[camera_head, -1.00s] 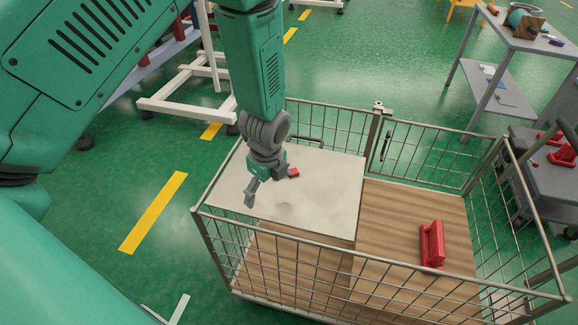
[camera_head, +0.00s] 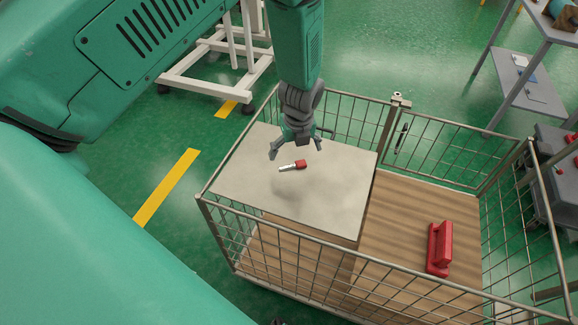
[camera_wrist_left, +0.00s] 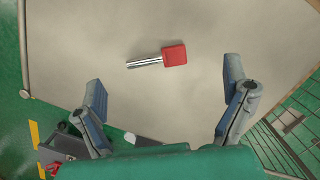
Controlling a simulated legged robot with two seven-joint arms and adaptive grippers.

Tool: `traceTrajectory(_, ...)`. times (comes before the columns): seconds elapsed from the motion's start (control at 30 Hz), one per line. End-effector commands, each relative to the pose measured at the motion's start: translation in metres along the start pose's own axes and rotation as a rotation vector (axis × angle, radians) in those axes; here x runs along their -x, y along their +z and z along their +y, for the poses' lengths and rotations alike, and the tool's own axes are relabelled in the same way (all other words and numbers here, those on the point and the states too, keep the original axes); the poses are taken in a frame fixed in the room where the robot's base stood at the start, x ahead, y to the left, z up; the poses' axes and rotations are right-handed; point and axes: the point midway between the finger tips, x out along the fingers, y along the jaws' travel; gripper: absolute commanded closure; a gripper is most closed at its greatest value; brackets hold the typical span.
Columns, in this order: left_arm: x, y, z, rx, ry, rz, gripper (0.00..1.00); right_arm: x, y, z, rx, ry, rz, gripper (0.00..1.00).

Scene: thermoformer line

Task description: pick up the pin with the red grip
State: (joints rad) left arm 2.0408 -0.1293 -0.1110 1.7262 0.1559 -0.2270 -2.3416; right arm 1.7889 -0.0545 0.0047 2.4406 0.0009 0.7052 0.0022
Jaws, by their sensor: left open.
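The pin with the red grip (camera_head: 294,165) lies flat on the pale top of a box (camera_head: 330,205) inside the wire cage. In the left wrist view the pin (camera_wrist_left: 160,57) shows a red block-shaped grip to the right and a bare metal shank to the left. My left gripper (camera_head: 297,153) is above the pale surface, just beyond the pin. Its two fingers are spread wide and nothing is between them. In the left wrist view the pin is ahead of the open fingertips (camera_wrist_left: 165,85), apart from them. My right gripper is not in view.
The wire cage (camera_head: 215,228) has mesh walls and upper rails around the box. A red handled block (camera_head: 440,248) stands on the lower wooden floor (camera_head: 400,205) to the right. A grey table (camera_head: 530,78) and a dark cart (camera_head: 555,165) stand further right.

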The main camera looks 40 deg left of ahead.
Motion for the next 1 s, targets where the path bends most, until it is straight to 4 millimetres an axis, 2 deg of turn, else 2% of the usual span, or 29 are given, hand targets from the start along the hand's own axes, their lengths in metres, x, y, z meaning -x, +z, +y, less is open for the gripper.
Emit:
traceTrajectory(0.33,-0.046,-0.006,0.006,0.000,0.002,0.001,0.07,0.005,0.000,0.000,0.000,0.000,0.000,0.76)
traceTrajectory(0.63,-0.051,-0.006,0.006,0.000,0.000,0.000,0.07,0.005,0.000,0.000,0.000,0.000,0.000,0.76)
traceTrajectory(0.7,-0.051,-0.006,0.006,0.000,0.000,0.001,0.31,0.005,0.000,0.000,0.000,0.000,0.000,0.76)
traceTrajectory(0.8,-0.051,-0.006,0.006,0.000,0.000,0.001,0.62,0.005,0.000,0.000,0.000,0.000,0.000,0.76)
traceTrajectory(1.0,-0.051,-0.006,0.006,0.000,0.000,0.001,0.62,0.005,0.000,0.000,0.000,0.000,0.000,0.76)
